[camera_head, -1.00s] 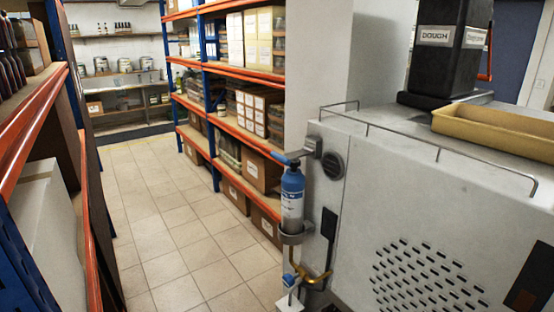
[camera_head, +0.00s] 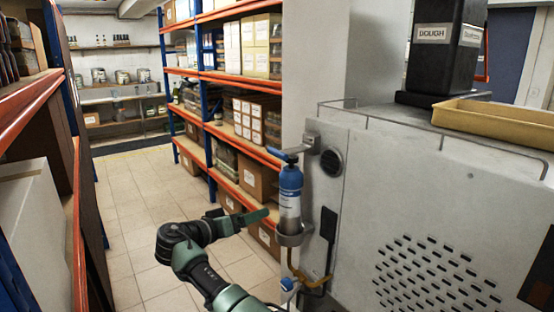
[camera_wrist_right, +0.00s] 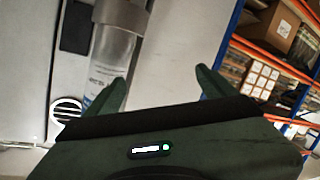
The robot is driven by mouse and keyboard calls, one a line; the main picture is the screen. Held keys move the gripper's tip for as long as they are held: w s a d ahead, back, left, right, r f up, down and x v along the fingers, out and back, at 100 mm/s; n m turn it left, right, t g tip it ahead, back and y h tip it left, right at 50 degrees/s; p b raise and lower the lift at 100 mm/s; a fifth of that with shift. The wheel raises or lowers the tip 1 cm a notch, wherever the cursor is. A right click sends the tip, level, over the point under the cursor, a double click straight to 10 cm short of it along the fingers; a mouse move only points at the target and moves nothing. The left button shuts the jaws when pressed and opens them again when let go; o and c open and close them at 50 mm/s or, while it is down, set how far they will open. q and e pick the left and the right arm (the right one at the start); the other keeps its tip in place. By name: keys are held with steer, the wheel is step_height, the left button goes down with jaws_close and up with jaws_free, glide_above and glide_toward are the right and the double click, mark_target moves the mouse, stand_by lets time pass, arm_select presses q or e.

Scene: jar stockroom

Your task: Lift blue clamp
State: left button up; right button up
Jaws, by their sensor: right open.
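The blue clamp (camera_head: 283,155) is a blue lever at the top of a blue and silver cylinder (camera_head: 290,195), against the side of the grey machine. My right gripper (camera_head: 250,216) is open and empty, left of the cylinder and lower than the clamp, apart from both. In the right wrist view my open right gripper (camera_wrist_right: 162,74) has the cylinder (camera_wrist_right: 112,55) beside its left finger, not between the fingers. The clamp is not visible there. My left gripper is not in view.
The grey machine (camera_head: 360,195) fills the right side, with a yellow tray (camera_head: 495,122) and a thin rail on top. Orange and blue shelves (camera_head: 235,130) with boxes stand behind. Below the clamp are a ring holder (camera_head: 293,239) and a brass pipe. The tiled aisle (camera_head: 135,200) is clear.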

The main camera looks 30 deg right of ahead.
mark_target(275, 152)
steer(key=s+a+r+m+g+h, duration=0.1)
steer(key=s+r+m+g+h, duration=0.2)
steer(key=r, duration=0.7)
steer(key=s+r+m+g, duration=0.1)
steer(key=s+r+m, duration=0.3)
steer(key=r, duration=0.5)
steer(key=shift+m, duration=0.8)
steer(key=d, duration=0.2)
steer(key=w+d+p, duration=0.1)
steer(key=d, duration=0.1)
steer(key=d+p, duration=0.1)
steer(key=d, duration=0.1)
steer(key=shift+w+d+r, duration=0.2)
steer(key=shift+w+d, duration=0.2)
steer(key=shift+w+d+f+p, duration=0.1)
steer(key=shift+d+f+p, duration=0.05)
steer(key=shift+d+p, duration=0.3)
jaws_close()
steer(key=shift+d, duration=0.1)
